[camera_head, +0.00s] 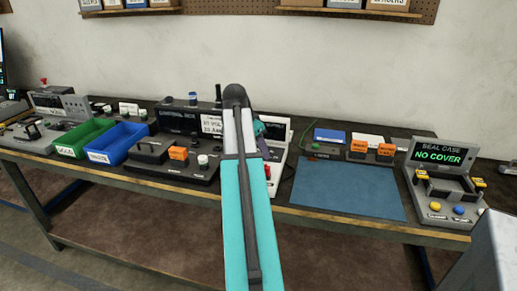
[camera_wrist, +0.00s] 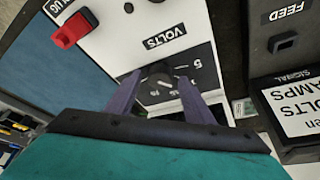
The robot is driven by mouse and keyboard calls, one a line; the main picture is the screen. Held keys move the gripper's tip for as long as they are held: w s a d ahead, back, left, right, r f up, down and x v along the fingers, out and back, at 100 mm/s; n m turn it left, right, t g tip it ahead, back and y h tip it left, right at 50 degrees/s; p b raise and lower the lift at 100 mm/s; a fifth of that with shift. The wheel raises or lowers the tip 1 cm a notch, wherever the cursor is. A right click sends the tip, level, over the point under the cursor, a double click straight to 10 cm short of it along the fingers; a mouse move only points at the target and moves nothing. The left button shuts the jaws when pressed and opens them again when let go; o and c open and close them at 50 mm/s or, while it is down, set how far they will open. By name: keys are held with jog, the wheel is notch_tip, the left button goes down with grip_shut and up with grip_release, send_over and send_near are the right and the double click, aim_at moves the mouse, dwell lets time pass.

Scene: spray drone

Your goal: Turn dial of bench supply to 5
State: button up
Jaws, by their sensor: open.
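The bench supply is a pale unit mostly hidden behind my arm in the head view; its dark display (camera_head: 273,131) and a red part show at the arm's right. In the wrist view its white panel (camera_wrist: 115,38) appears upside down, with a "VOLTS" label (camera_wrist: 165,36). The black dial (camera_wrist: 157,82) sits on a dark scale plate, with a "5" (camera_wrist: 197,64) at the right of the scale. My gripper (camera_wrist: 157,84) is open, one finger on either side of the dial. Whether the fingers touch it is unclear, and the dial's pointer is hard to read.
A red switch or plug (camera_wrist: 72,30) and a black knob stand on the panel near the gripper. A "FEED" unit (camera_wrist: 285,40) lies right in the wrist view. A blue mat (camera_head: 345,188), green bin (camera_head: 85,138), blue bin (camera_head: 118,143) and seal case (camera_head: 440,180) share the bench.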

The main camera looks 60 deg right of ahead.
jog(key=c, duration=0.9)
jog(key=shift+w+d, duration=0.15)
jog(key=shift+d, duration=0.15)
jog(key=shift+c, duration=0.7)
jog(key=shift+a, duration=0.25)
jog(key=shift+r+n+p, duration=0.1)
jog(key=shift+n+p, duration=0.3)
jog(key=shift+n, duration=0.1)
jog(key=shift+s+a+n+t+p, duration=0.1)
jog(key=shift+s+n+t+p, duration=0.1)
jog(key=shift+n+t+p, duration=0.45)
jog(key=n+t+p, duration=0.1)
jog(key=n+p, duration=0.1)
jog(key=n, duration=0.1)
jog(key=shift+s+n, duration=0.1)
jog(key=shift+n, duration=0.25)
jog(key=shift+n+t+p, duration=0.45)
jog(key=shift+n+p, duration=0.2)
jog(key=shift+n, duration=0.35)
